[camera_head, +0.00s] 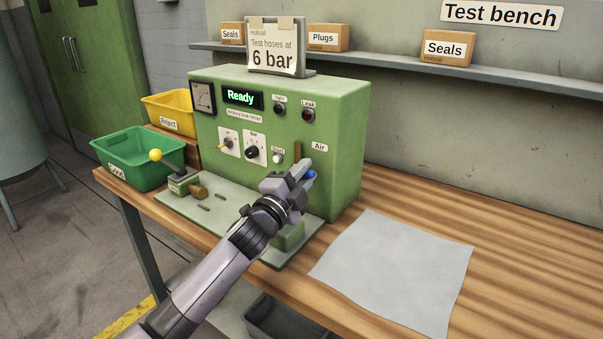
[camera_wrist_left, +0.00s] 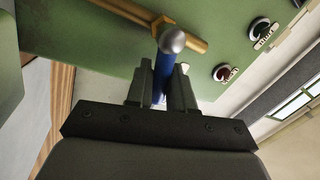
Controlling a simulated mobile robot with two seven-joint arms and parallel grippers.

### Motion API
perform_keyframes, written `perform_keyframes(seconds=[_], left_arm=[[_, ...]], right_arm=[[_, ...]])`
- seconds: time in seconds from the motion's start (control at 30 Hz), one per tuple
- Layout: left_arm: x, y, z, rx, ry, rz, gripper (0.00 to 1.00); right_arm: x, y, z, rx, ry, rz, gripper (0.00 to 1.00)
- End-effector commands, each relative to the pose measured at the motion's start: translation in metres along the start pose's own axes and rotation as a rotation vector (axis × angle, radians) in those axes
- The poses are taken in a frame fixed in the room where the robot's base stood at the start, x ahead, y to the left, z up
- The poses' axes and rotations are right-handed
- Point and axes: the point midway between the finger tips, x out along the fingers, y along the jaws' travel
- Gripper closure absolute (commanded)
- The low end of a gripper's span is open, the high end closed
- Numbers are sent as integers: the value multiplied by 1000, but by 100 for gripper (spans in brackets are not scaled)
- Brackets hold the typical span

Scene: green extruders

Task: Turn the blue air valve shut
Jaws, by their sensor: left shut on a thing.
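The blue air valve handle (camera_head: 312,175) is at the lower right of the green tester's front, below the "Air" label. My left gripper (camera_head: 305,172) is shut on it, and the fingers hide most of it in the head view. In the left wrist view the blue handle (camera_wrist_left: 164,70) runs between the two fingers (camera_wrist_left: 161,88) from a round silver end. It appears to lie crosswise to the brass pipe (camera_wrist_left: 190,42) behind it. The pipe (camera_head: 297,150) shows upright above the gripper in the head view. My right gripper is not in view.
The green tester (camera_head: 345,120) stands on a wooden bench (camera_head: 500,235) and its display reads "Ready". A lever clamp with a yellow knob (camera_head: 155,155) stands on the plate in front. A green bin (camera_head: 125,170) and yellow bin (camera_head: 165,100) are left; a grey sheet (camera_head: 400,265) lies right.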

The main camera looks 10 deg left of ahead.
Motion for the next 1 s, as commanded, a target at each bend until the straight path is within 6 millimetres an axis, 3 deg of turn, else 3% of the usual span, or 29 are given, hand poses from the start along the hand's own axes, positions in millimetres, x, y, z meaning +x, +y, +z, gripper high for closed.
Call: perform_keyframes(seconds=[0.4,1.0], left_arm=[[-2,12,2,251,49,0,100],[-3,14,2,316,62,0,100]], right_arm=[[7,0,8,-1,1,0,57],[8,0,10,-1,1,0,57]])
